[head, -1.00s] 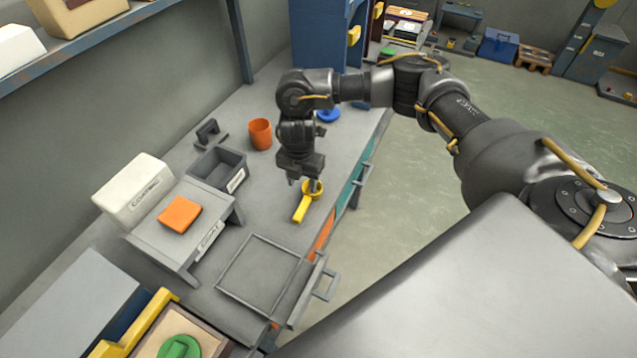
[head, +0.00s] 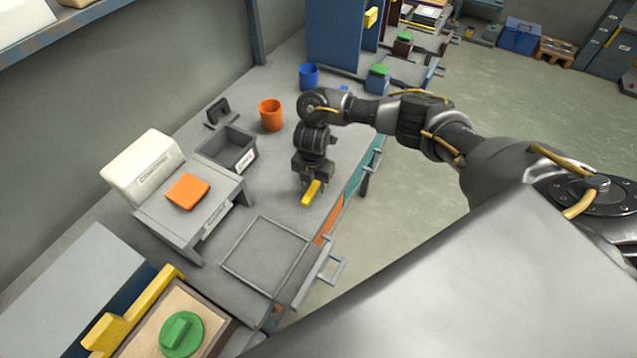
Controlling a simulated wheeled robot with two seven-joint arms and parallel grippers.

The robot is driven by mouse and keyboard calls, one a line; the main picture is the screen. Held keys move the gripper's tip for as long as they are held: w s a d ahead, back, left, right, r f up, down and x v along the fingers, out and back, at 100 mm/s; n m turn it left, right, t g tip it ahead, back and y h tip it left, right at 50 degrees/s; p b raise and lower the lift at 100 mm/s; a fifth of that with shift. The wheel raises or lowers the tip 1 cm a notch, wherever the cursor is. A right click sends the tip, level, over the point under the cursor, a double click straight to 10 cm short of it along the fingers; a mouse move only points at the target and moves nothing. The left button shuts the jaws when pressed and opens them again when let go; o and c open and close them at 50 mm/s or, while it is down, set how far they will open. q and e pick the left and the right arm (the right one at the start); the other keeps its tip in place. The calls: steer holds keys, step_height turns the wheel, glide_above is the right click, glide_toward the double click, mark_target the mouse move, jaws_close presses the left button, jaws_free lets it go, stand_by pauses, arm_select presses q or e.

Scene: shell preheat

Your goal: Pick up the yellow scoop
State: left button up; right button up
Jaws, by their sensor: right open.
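The yellow scoop (head: 312,192) lies on the grey workbench near its right edge. Its handle points toward the lower left, and its far end is hidden behind my right gripper. My right gripper (head: 312,181) points down right over the scoop, with its fingers low around or just beside the handle. The jaws are open, and I cannot tell whether they touch the scoop. My left gripper is not in view.
A grey bin (head: 228,149), an orange cup (head: 271,115) and a blue cup (head: 308,76) stand behind. A stand (head: 190,218) with an orange block (head: 187,191) is at left. An empty square frame (head: 243,275) lies in front. Open drawers (head: 325,272) jut out at right.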

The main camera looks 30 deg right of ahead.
mark_target(313, 187)
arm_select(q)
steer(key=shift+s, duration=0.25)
arm_select(e)
steer(key=shift+f, duration=0.15)
steer(key=shift+c, duration=0.9)
jaws_close()
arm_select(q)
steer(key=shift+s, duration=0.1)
arm_select(e)
steer(key=shift+w+r, duration=0.1)
steer(key=shift+r, duration=0.5)
steer(key=r, duration=0.1)
steer(key=r+p, duration=0.1)
steer(key=r, duration=0.1)
steer(key=shift+s+a, duration=0.15)
steer(key=shift+s, duration=0.05)
arm_select(q)
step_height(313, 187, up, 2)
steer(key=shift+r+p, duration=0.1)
steer(key=shift+p, duration=0.55)
arm_select(e)
steer(key=s+a+r, duration=0.6)
steer(key=s+r, duration=0.2)
steer(key=s, duration=0.4)
steer(key=shift+a+r, duration=0.3)
steer(key=shift+r, duration=0.1)
